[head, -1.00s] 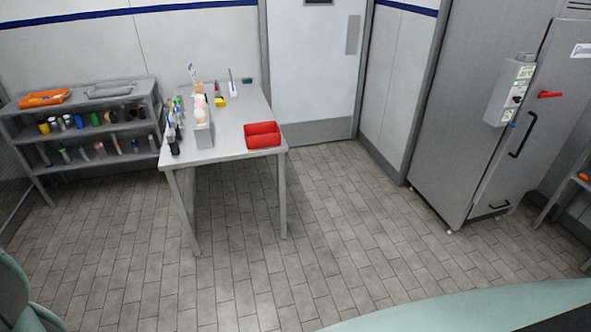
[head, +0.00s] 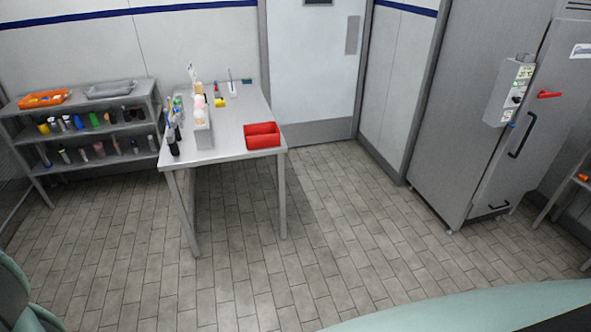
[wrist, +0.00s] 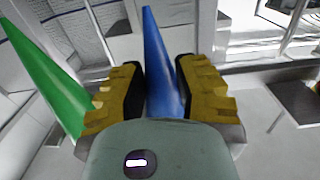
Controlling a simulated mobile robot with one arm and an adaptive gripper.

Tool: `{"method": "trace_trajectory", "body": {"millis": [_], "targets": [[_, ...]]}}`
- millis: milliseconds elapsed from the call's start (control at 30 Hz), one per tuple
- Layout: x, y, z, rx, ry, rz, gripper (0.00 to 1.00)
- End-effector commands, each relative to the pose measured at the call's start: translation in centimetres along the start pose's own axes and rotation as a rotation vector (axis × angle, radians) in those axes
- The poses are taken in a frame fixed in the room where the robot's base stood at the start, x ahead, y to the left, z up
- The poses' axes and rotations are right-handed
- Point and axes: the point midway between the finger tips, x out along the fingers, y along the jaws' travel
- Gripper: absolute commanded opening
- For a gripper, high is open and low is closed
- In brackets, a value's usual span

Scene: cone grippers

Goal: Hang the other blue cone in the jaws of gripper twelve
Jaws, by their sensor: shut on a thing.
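My gripper (wrist: 161,90), with yellow and black jaws, is shut on a blue cone (wrist: 161,60) in the wrist view. The cone stands between the two jaws with its narrow tip pointing up; its lower end is hidden behind my wrist housing. A green cone (wrist: 42,78) leans to the left of the left jaw, outside the jaws, tip toward the upper left. I cannot pick out gripper twelve or any number in these frames. My gripper does not show in the head view.
In the head view a metal table (head: 232,130) bears a red bin (head: 262,136) and several small items. A grey shelf (head: 90,131) with several items stands left. A tall grey cabinet (head: 460,120) stands right. The tiled floor (head: 330,230) between them is clear.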

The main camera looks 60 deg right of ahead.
Motion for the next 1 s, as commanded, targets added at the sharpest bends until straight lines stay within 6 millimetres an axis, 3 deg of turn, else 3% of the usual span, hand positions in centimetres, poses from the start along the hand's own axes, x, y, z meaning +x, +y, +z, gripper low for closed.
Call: {"method": "trace_trajectory", "body": {"millis": [1000], "targets": [[-0.58, 0.13, -0.89, 0.000, 0.000, 0.003, 0.06]]}}
